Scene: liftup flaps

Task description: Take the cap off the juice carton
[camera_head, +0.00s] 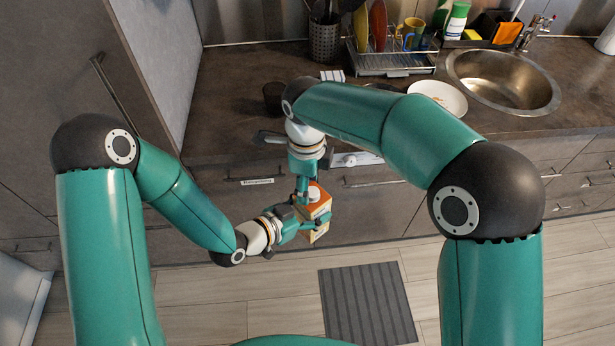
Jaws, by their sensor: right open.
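An orange and white juice carton (319,208) is held in the air in front of the kitchen drawers. Its white cap (314,193) shows at the top of the carton. My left gripper (312,220) comes in from the left and is shut on the carton's body, with fingers at its sides. My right gripper (307,190) points down from above at the cap and is open. Its fingers are close beside the cap. I cannot tell whether they touch it. Part of the carton is hidden by the grippers.
The dark counter (226,112) lies behind the carton, with a plate (438,97), a dish rack (390,63) and a sink (503,82). Drawer fronts with handles (372,183) stand close behind the grippers. A grey striped mat (367,304) lies on the floor.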

